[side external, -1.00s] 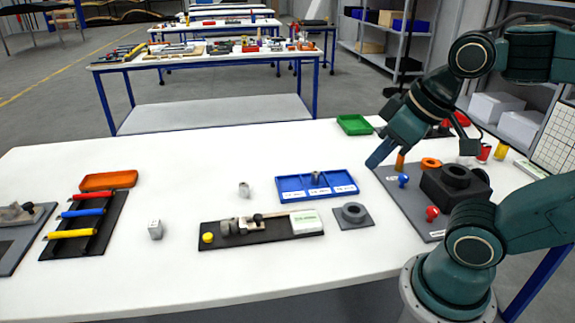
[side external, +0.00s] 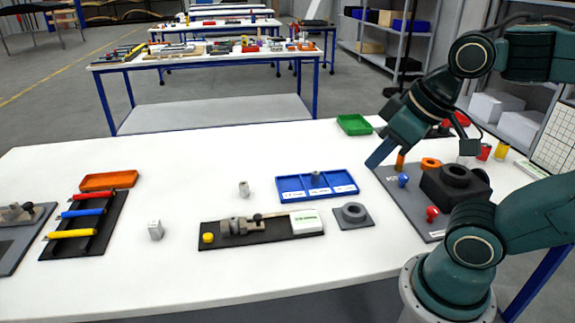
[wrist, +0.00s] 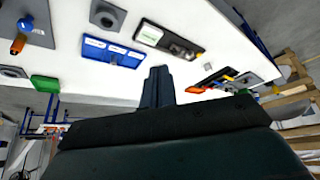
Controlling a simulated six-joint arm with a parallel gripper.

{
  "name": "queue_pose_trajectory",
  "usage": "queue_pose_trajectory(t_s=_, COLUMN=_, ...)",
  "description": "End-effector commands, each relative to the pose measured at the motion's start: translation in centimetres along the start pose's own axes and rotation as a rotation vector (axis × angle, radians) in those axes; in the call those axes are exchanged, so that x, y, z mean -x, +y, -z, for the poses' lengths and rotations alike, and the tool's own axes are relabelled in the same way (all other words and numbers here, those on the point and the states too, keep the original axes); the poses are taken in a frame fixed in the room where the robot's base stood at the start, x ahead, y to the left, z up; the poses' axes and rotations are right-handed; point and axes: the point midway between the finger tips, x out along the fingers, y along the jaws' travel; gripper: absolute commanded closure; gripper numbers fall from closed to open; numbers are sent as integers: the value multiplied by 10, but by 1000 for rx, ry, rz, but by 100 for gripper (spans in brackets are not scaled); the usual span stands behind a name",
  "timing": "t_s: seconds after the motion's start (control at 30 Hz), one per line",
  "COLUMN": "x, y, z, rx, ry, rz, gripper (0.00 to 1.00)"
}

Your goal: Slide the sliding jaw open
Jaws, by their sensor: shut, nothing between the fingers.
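A black fixture plate (side external: 213,241) lies near the middle of the table, with a yellow knob at its left end and a white, green-marked box at its right. Grey jaw blocks (side external: 230,227) and a small black knob (side external: 257,217) sit on it. The gap between the jaws is too small to judge. In the wrist view the same plate (wrist: 163,32) shows at the top, beyond the fingers. My gripper (side external: 371,164) is shut and empty, held above the table to the right of the fixture and apart from it. It also shows in the wrist view (wrist: 158,72).
A rack with coloured bars (side external: 122,210) is at left. A green tray (side external: 354,125) lies behind; a grey board (side external: 392,190) is at right.

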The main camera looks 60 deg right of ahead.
Motion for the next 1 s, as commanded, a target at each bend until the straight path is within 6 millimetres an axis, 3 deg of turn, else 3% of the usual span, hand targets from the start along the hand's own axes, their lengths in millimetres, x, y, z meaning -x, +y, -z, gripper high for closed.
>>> queue_pose_trajectory(t_s=0.47, x=0, y=2, z=13, rx=26, ry=-30, rz=-8, gripper=100)
queue_pose_trajectory(t_s=0.77, x=-7, y=5, z=56, rx=121, ry=-137, rz=-28, gripper=100)
queue_pose_trajectory(t_s=1.0, x=-24, y=4, z=97, rx=212, ry=-238, rz=-38, gripper=100)
